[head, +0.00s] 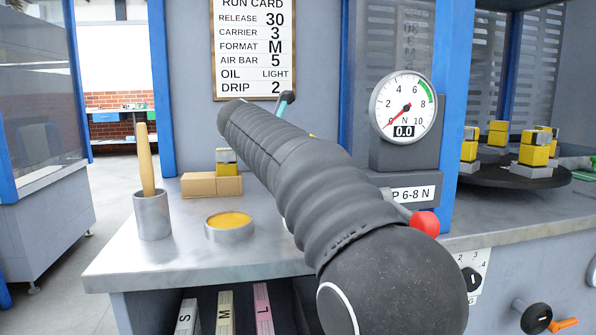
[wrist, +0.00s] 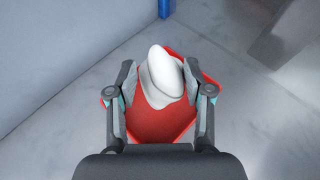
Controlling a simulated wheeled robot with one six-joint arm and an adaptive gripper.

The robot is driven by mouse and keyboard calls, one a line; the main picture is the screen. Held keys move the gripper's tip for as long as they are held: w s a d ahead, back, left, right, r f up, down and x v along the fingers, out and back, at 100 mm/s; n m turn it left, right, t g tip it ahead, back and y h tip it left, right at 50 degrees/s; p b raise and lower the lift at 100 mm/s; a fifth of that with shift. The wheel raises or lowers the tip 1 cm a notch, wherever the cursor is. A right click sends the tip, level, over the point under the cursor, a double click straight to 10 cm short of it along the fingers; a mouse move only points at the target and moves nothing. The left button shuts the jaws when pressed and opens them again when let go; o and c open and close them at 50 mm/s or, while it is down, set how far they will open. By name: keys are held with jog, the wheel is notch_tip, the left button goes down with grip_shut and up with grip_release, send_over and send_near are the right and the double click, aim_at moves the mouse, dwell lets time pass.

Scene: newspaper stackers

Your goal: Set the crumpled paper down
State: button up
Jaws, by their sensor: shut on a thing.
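In the wrist view my gripper (wrist: 163,85) is shut on a pale, rounded white lump, the crumpled paper (wrist: 165,75). One finger presses on each side of it. A red angular thing (wrist: 152,127) shows behind and around the paper and the fingers. I cannot tell whether the paper touches it or how far below it lies. In the head view my arm hides the paper and most of the gripper; only a small dark and teal part shows past the arm.
The head view shows a grey bench with a round tin (head: 230,229) of yellow stuff, a metal cup (head: 152,215) with a wooden handle, cardboard-coloured blocks (head: 211,185) and a dial gauge (head: 403,105). A red knob (head: 425,223) sits beside my arm. Bare bench shows near its front left edge.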

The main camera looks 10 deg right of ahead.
jog(key=shift+f+b, duration=0.5)
jog(key=shift+f, duration=1.25)
jog(key=shift+f, duration=0.15)
jog(key=o, duration=0.9)
jog(key=shift+o, duration=0.2)
jog(key=shift+r, duration=0.25)
jog(key=p+v, duration=0.1)
jog(key=v, duration=1.1)
